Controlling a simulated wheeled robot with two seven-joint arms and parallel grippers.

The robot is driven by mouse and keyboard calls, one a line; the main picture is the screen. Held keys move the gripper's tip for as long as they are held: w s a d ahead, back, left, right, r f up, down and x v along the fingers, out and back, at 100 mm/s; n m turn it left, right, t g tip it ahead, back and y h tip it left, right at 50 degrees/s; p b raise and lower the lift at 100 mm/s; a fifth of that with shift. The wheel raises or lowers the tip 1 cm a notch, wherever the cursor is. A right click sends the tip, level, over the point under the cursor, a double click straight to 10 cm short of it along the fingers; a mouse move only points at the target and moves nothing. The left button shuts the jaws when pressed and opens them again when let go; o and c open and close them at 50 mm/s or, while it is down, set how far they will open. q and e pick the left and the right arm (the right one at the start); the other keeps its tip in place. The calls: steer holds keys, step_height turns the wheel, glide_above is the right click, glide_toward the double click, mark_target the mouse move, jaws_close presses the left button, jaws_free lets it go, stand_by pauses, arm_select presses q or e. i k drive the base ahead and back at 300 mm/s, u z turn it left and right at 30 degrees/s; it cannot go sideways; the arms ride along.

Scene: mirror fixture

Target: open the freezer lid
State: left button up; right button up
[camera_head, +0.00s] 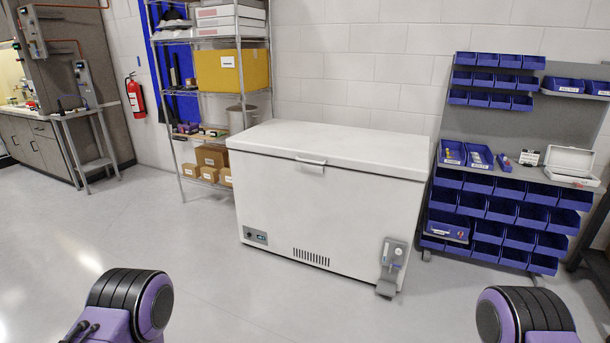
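A white chest freezer (315,215) stands against the back wall in the middle of the head view. Its flat white lid (330,148) is down and looks closed. A small handle (311,161) sits at the lid's front edge, left of the middle. Parts of my two arms, purple and black, show at the bottom left and bottom right corners. Neither of my grippers is in the picture, and nothing of mine touches the freezer.
A wire shelf (241,38) with boxes stands close to the freezer's left. A rack of blue bins (487,205) stands close to its right. A small grey device (393,262) is at the freezer's lower right front. The floor (255,300) in front is clear.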

mark_target(402, 155)
steer(key=z, duration=0.3)
steer(key=i, duration=2.1)
